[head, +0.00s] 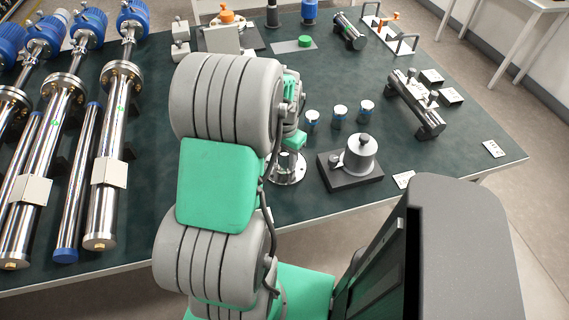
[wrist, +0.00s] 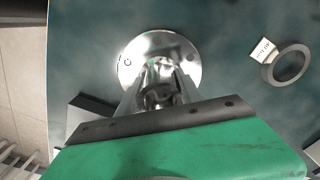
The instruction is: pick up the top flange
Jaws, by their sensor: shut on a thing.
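The top flange (head: 289,176) is a shiny metal disc with bolt holes and a raised neck, in front of my arm in the head view. The flange (wrist: 135,54) also shows from above in the wrist view, its disc beyond the fingers. My gripper (wrist: 160,92) is shut on the flange's neck, with a finger on either side of it. In the head view my green and grey arm hides part of the gripper and flange. The disc looks level and at or very close to the table top; I cannot tell whether it touches.
A metal pot on a black block (head: 350,184) stands just right of the flange. Several small blue-based cups (head: 340,117) stand behind it. Long metal tubes (head: 104,170) fill the table's left side. A grey ring (wrist: 288,65) lies right of the flange in the wrist view.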

